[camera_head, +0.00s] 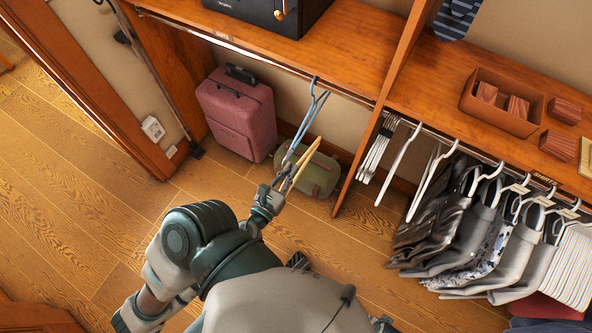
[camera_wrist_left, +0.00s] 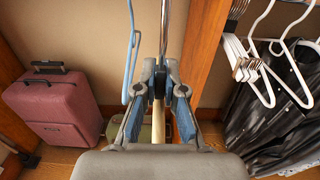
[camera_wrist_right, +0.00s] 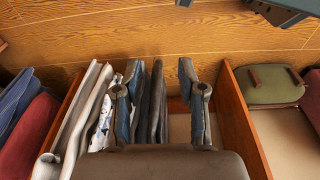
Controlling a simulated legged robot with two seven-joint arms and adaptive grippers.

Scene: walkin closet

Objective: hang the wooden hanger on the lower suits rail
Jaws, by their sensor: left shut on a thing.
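The wooden hanger (camera_head: 306,163) is a pale tan strip in my left gripper (camera_head: 285,182), in front of the left closet bay. In the left wrist view the shut fingers (camera_wrist_left: 158,92) grip it, and a pale wooden arm (camera_wrist_left: 186,122) shows between and below them. Its hook is hard to make out. The left bay's metal rail (camera_head: 225,44) runs under the shelf, and a blue hanger (camera_head: 318,100) hangs from it, close beside the wooden one. My right gripper (camera_wrist_right: 164,92) is open and empty, with fingers apart, seen against dark clothes.
A pink suitcase (camera_head: 236,112) and a green bag (camera_head: 318,174) stand on the floor below. A wooden divider (camera_head: 357,160) separates the right bay, where white hangers (camera_head: 400,160) and several garments (camera_head: 470,235) hang. The left rail is mostly bare.

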